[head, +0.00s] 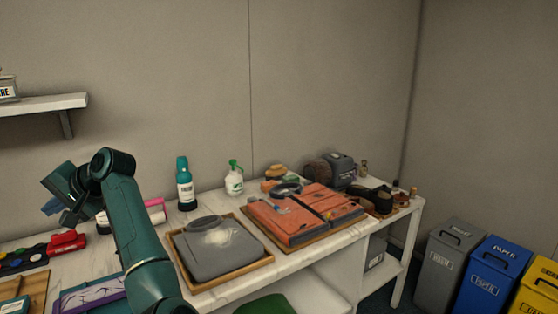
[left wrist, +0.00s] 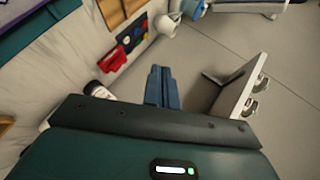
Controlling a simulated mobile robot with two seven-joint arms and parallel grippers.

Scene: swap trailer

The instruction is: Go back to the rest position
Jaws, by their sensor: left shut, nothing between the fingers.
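My left arm rises from the bottom of the head view, dark green, and bends at the top. My left gripper (head: 52,207) hangs at the left, above the back of the bench, partly hidden behind its own wrist. In the left wrist view its two blue fingers (left wrist: 162,87) lie side by side, shut with nothing between them. A red object (head: 67,242) stands on the bench below and right of the gripper; it also shows in the left wrist view (left wrist: 112,60). My right gripper is in neither view.
The white bench (head: 225,292) carries a wooden tray (head: 262,262) with a grey scale, an orange case (head: 300,216), a teal-capped bottle (head: 184,186) and a spray bottle (head: 234,180). A wall shelf (head: 40,104) is at upper left. Grey, blue and yellow bins (head: 492,272) stand right.

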